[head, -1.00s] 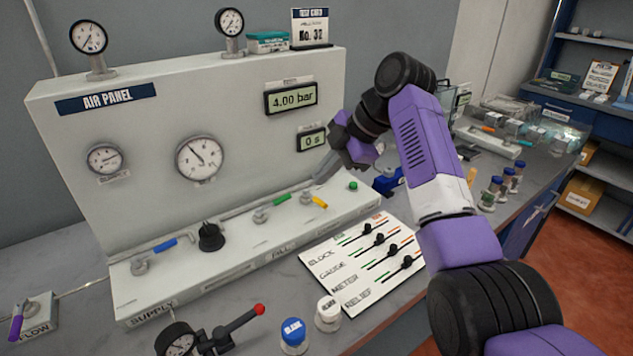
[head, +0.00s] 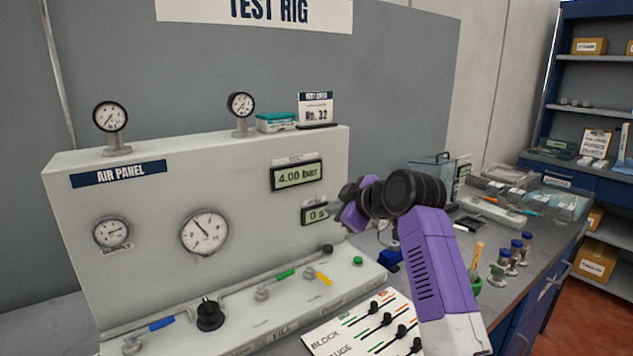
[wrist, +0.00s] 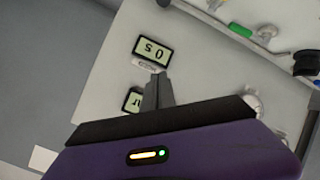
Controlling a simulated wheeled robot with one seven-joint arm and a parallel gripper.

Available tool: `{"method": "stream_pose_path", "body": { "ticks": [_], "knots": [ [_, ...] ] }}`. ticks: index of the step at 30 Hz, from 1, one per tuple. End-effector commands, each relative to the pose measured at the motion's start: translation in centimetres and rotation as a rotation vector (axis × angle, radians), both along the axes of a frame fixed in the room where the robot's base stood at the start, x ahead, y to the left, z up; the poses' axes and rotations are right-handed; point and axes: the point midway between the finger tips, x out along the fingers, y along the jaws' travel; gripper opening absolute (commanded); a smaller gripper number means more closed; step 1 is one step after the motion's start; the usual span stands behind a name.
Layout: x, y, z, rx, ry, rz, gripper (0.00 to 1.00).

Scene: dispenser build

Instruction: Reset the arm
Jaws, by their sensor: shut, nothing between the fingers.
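My gripper shows in the wrist view (wrist: 158,92), its grey fingers together with nothing between them. Behind the fingertips is the white air panel (wrist: 110,60) with its small display reading 0 s (wrist: 152,50). In the head view my purple and black arm reaches in from the lower right, with the wrist (head: 355,208) in front of the panel's right end. The fingers are mostly hidden there. The air panel (head: 150,205) carries dials, a display reading 4.00 bar (head: 297,175), and blue, green and yellow handled valves along its base.
A white card with several sliders (head: 330,338) lies in front of the panel. Blue shelves (head: 590,100) are beyond.

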Motion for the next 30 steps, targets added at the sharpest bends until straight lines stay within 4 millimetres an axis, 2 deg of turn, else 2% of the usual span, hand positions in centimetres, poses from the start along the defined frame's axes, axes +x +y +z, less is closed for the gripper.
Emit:
{"method": "stream_pose_path", "body": {
  "ticks": [1,4,7,14,22,30],
  "knots": [
    [-0.2,-0.5,-1.3,0.042,-0.017,-0.046,0.00],
    [-0.8,-1.7,-3.4,0.137,-0.058,-0.138,0.00],
    [-2.1,-3.1,-5.8,0.235,-0.098,-0.226,0.00],
    [-7.6,-6.2,-11.0,0.433,-0.181,-0.377,0.00],
    [-16.7,-9.6,-15.9,0.610,-0.258,-0.492,0.00],
    [-27.5,-12.1,-18.7,0.738,-0.313,-0.561,0.00]
  ]
}}
